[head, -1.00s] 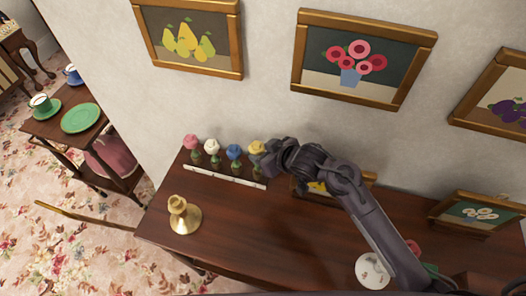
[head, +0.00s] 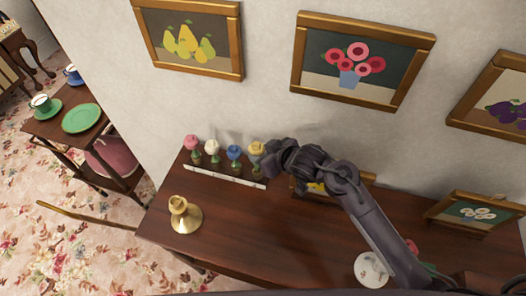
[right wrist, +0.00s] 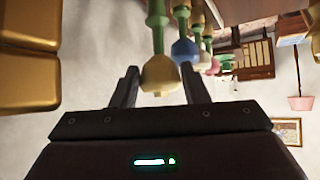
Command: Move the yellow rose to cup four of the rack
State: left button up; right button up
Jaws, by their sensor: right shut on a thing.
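The yellow rose (head: 257,147) is at the right end of a row of roses on the rack (head: 225,177), over the fourth cup from the left. It is upright, beside the blue rose (head: 234,152). My right gripper (head: 268,158) is at its right side. In the right wrist view, which is upside down, the yellow rose (right wrist: 160,76) is between the fingers of my right gripper (right wrist: 159,82), shut on its head. Its stem runs down toward the rack. Whether the stem's foot is fully seated is hidden. My left gripper is not in view.
The pink rose (head: 191,142) and white rose (head: 212,146) stand farther left on the rack. A brass candlestick (head: 184,215) stands in front. A small framed picture (head: 358,182) leans behind my right arm. The front middle of the dark wooden top is clear.

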jog(key=shift+p, duration=0.4)
dwell(0.5)
jog(key=shift+f+b, duration=0.45)
jog(key=shift+f, duration=0.2)
dwell(0.4)
jog(key=shift+r+p, duration=0.2)
jog(key=shift+p, duration=0.3)
jog(key=shift+r, duration=0.1)
jog(key=shift+p, duration=0.8)
dwell(1.1)
jog(key=shift+f, duration=0.35)
jog(key=shift+r, duration=0.1)
dwell(0.3)
jog(key=shift+r, duration=0.1)
